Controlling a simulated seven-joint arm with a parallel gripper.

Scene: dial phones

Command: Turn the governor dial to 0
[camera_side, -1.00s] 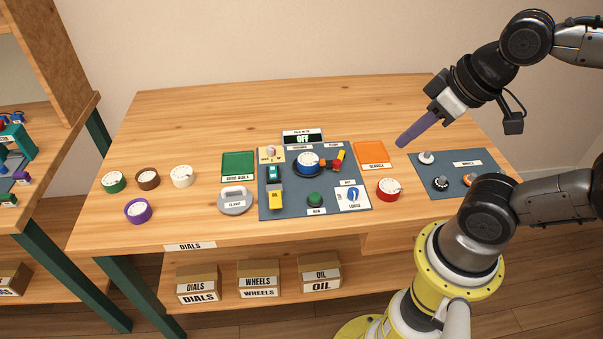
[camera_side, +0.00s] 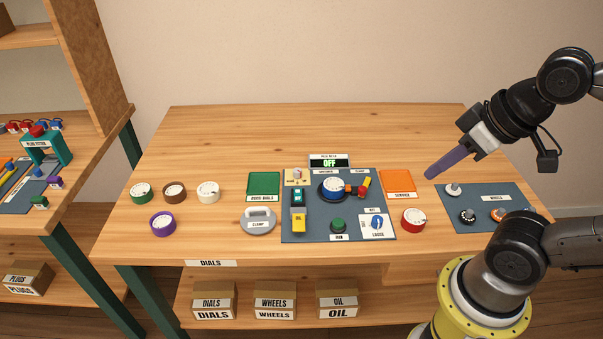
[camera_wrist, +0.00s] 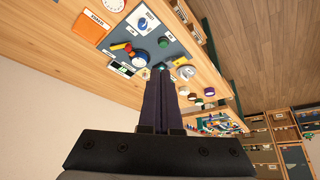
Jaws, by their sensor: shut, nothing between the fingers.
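A blue dial with a white numbered face (camera_side: 333,184) sits on the dark grey-blue mat (camera_side: 310,234) in the middle of the table. Its numbers are too small to read, and I cannot tell whether a label here says governor. A small pale dial or knob (camera_side: 297,174) stands on a tan plate at the mat's back left corner. My gripper (camera_side: 430,175) is shut and empty above the table, right of the mat and apart from everything. Its closed dark purple fingers (camera_wrist: 160,72) also show in the wrist view.
An OFF display (camera_side: 329,162) stands behind the mat. The table's back is clear.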

